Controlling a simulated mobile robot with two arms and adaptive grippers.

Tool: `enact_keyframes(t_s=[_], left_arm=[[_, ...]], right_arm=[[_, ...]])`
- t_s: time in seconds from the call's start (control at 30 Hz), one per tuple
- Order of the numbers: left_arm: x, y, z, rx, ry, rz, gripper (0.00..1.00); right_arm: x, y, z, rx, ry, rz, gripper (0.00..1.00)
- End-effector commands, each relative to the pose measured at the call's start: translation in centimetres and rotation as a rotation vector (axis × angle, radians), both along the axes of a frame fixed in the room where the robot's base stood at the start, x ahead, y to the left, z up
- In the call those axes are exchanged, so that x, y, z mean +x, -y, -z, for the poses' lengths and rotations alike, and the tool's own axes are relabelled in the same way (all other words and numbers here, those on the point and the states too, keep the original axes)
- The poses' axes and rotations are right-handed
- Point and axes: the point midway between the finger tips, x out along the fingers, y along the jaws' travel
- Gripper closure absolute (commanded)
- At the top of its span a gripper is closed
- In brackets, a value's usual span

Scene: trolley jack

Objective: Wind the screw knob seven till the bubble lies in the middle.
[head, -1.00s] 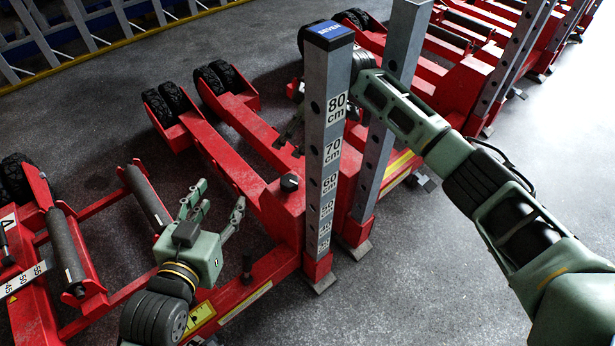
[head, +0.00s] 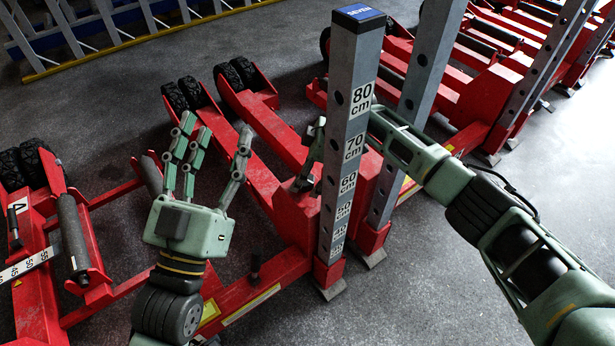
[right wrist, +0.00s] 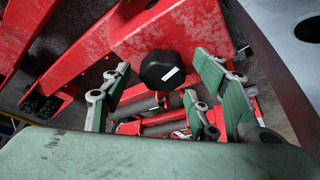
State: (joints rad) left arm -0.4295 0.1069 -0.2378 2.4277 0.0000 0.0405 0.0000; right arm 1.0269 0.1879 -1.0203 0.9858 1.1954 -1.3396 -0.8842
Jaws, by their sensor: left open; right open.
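A black faceted screw knob (right wrist: 162,70) with a white mark sits on a red jack frame in the right wrist view. My right gripper (right wrist: 160,86) is open, with fingers on both sides of the knob and gaps between. In the head view my right gripper (head: 312,160) shows partly behind the grey post (head: 349,130), and the knob is hidden there. The post has a blue top label (head: 359,12), its lettering too small to read surely. My left gripper (head: 214,135) is open and empty over the red frames. No bubble can be made out.
A second grey post (head: 425,75) stands just right of the first. Red jacks with black wheels (head: 233,75) fill the left and back. Bare grey floor lies at the right.

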Motion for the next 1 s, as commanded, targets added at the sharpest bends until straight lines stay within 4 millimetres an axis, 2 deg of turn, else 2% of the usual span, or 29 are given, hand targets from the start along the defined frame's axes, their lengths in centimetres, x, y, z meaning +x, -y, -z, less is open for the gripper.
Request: enact_keyframes(t_s=[0.37, 0.87, 1.0], left_arm=[[-0.37, 0.00, -0.73, -0.011, 0.038, 0.003, 0.48], [-0.35, 0.02, -0.68, -0.011, 0.037, 0.003, 0.48], [-0.42, 0.00, -0.65, -0.012, 0.043, 0.002, 0.48]], right_arm=[[0.00, -0.18, 0.37, 0.000, 0.000, 0.000, 0.45], [0.09, -0.16, 0.32, 0.001, 0.003, 0.001, 0.87], [0.19, -0.20, 0.34, 0.001, 0.004, -0.014, 0.88]])
